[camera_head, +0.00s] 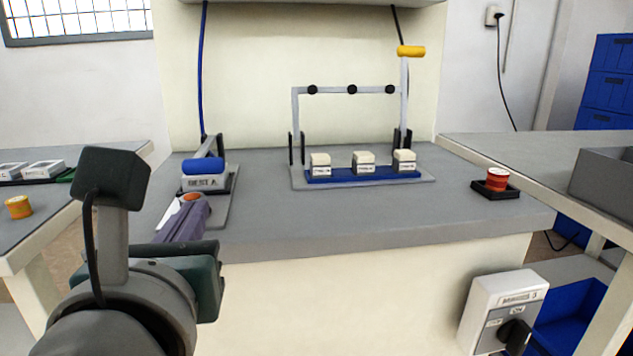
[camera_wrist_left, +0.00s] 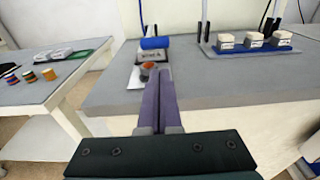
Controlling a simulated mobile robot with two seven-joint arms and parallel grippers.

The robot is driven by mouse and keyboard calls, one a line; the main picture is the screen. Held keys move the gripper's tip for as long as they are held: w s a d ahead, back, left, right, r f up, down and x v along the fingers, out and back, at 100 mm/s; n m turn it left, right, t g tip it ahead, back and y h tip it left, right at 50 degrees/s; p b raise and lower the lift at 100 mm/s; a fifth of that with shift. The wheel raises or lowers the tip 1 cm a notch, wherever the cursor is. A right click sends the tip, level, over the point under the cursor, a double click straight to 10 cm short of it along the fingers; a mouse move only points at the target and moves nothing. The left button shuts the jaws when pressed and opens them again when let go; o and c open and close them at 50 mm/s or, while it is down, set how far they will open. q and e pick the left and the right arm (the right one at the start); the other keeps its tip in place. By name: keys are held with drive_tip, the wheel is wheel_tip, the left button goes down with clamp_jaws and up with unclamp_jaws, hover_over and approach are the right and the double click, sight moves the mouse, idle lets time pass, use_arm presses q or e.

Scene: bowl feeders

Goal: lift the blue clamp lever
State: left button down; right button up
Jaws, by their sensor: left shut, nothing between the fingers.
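The blue clamp lever (camera_head: 203,166) is at the left of the grey bench, lying low with its blue cylindrical grip crosswise above a white labelled block. In the left wrist view its blue grip (camera_wrist_left: 155,43) is just beyond my fingertips. My left gripper (camera_head: 187,205) is shut and empty, its purple-grey fingers pointing toward the lever, a little in front of and below the grip. They look apart from it. A small orange-red round part (camera_wrist_left: 148,66) shows by the fingertips and is partly covered by them. My right gripper is not in view.
A second clamp with a raised yellow grip (camera_head: 411,51) stands at the right of a grey frame, behind a blue strip (camera_head: 345,176) with three white blocks. A red-orange spool (camera_head: 497,179) sits in a black holder. The bench middle front is clear.

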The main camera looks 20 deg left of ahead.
sight(213, 209)
use_arm(q)
drive_tip(key=b+x, duration=0.2)
drive_tip(key=x, duration=0.8)
drive_tip(key=shift+a, duration=0.1)
